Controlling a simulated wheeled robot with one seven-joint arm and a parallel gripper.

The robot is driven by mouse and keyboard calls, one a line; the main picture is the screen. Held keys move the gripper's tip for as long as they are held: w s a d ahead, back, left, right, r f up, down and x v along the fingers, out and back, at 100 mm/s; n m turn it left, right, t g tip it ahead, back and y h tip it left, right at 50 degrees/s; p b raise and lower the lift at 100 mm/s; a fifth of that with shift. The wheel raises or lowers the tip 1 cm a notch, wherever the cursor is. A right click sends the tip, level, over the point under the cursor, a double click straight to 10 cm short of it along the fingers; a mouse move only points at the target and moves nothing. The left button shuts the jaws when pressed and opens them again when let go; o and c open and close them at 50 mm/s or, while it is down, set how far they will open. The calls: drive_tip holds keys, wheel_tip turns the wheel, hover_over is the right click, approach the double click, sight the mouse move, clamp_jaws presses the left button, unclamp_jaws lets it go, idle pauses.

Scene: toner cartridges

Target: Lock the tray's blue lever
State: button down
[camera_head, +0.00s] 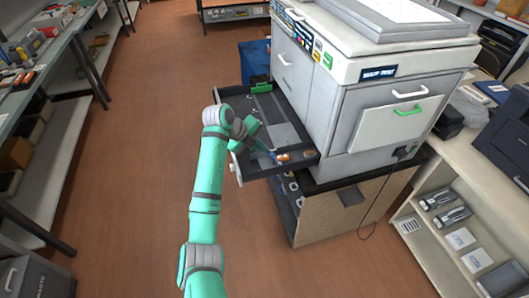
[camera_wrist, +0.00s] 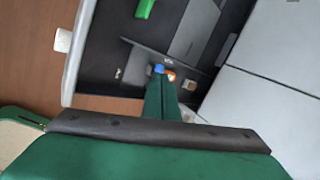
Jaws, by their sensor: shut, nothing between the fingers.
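The tray (camera_head: 247,172) is a dark drawer pulled out from the left side of a large white machine. In the wrist view its pale front wall (camera_wrist: 78,62) runs along the left. The small blue lever (camera_wrist: 158,69) sits in the tray beside an orange piece (camera_wrist: 170,76). In the head view the orange piece (camera_head: 283,156) shows near the tray's near end, and the lever is too small to make out surely. My gripper (camera_wrist: 162,82) is shut and empty, with its fingertips over the tray right by the lever. I cannot tell whether they touch it.
The white machine (camera_head: 345,120) stands close on the tray's right. A green part (camera_head: 260,87) sits at the tray's far end, also seen in the wrist view (camera_wrist: 144,9). Shelves (camera_head: 75,65) line the left; open floor (camera_head: 130,190) lies left of the tray.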

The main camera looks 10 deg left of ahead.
drive_tip(key=w+a+v, duration=0.1)
drive_tip(key=v, duration=0.8)
drive_tip(key=shift+w+a+r, duration=0.15)
drive_tip(key=shift+a+r, duration=0.1)
drive_tip(key=shift+a, duration=0.05)
